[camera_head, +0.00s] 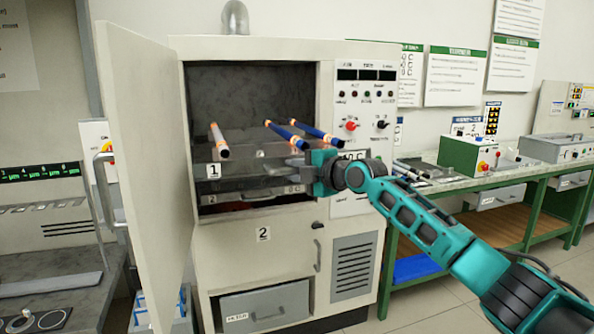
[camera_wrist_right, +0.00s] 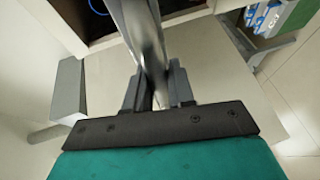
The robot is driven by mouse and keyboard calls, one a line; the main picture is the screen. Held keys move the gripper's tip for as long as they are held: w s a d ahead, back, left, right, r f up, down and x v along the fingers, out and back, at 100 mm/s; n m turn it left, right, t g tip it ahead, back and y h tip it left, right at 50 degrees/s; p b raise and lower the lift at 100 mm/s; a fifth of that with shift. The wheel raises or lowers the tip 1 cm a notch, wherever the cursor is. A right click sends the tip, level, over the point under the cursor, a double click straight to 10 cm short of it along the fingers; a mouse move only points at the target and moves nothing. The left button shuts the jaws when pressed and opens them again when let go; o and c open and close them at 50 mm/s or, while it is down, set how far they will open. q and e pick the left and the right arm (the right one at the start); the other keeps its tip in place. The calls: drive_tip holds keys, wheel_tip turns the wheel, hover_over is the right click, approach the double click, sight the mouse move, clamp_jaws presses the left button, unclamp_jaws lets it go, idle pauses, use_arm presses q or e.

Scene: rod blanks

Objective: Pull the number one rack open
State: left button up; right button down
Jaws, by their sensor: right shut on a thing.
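The number one rack (camera_head: 240,184) is a dark grey shelf in the upper chamber of the cream cabinet, with a "1" label (camera_head: 213,171) at its left front. My right gripper (camera_head: 298,166) reaches in from the right and is shut at the rack's front. In the right wrist view, a shiny metal bar (camera_wrist_right: 143,35) runs between my fingers (camera_wrist_right: 157,88). The exact grip is partly hidden. My left gripper is not in view.
The cabinet door (camera_head: 142,170) stands wide open at the left. A second rack (camera_head: 245,197) lies just below. A control panel (camera_head: 366,100) is right of the chamber. A green workbench (camera_head: 480,185) with instruments stands farther right.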

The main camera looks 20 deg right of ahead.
idle(0.3)
drive_tip(key=c, duration=1.1)
unclamp_jaws()
drive_tip(key=shift+o, duration=0.2)
drive_tip(key=shift+s+d, duration=0.1)
drive_tip(key=v, duration=1.2)
drive_tip(key=shift+s+r, duration=0.15)
drive_tip(key=shift+s, duration=0.15)
drive_tip(key=shift+d, duration=0.1)
